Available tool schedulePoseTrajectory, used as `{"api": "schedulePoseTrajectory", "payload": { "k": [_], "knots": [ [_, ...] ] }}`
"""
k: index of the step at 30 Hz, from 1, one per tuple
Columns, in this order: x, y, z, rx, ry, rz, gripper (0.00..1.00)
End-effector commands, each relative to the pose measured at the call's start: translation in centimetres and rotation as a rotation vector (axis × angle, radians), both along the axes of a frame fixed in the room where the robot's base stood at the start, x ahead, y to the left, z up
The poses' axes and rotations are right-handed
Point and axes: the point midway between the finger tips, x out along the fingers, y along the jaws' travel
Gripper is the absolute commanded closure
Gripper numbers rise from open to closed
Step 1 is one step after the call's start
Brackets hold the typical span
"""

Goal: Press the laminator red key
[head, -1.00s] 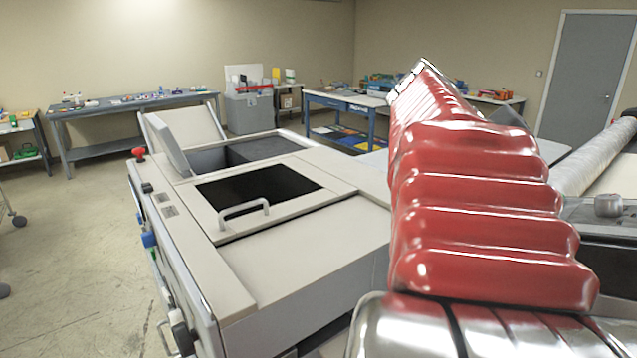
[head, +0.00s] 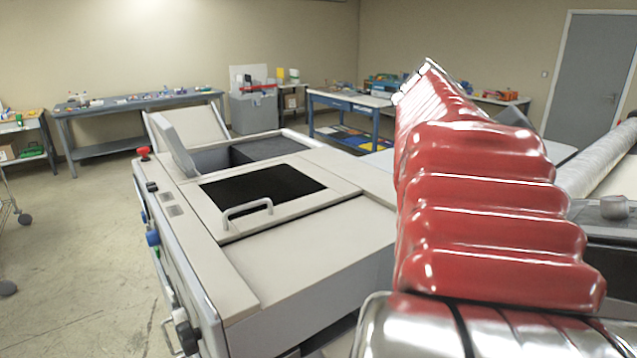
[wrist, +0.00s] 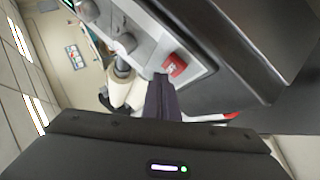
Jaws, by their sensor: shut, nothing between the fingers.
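The red key (wrist: 174,65) is a small red square with a darker mark, set in the light grey panel (wrist: 196,62) of the machine in the wrist view. My gripper (wrist: 161,80) shows there as dark, closed fingers. Their tips appear just below and left of the red key. I cannot tell whether they touch the panel or stop short of it. The red key and my gripper do not show in the head view, where my red-sleeved arm covers the right middle.
In the head view, a pale machine (head: 310,235) with an open bin and a handle stands in front. It has a red mushroom knob (head: 144,152) at its left corner. Grey and blue benches (head: 140,105) line the back wall.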

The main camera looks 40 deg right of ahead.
Motion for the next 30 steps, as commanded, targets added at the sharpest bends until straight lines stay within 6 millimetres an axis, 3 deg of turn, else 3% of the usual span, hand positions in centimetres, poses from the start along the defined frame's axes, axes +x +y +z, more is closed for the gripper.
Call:
{"api": "schedulePoseTrajectory", "payload": {
  "k": [30],
  "knots": [
    [-0.3, 0.04, -0.71, 0.0, 0.0, 0.0, 1.0]
  ]
}}
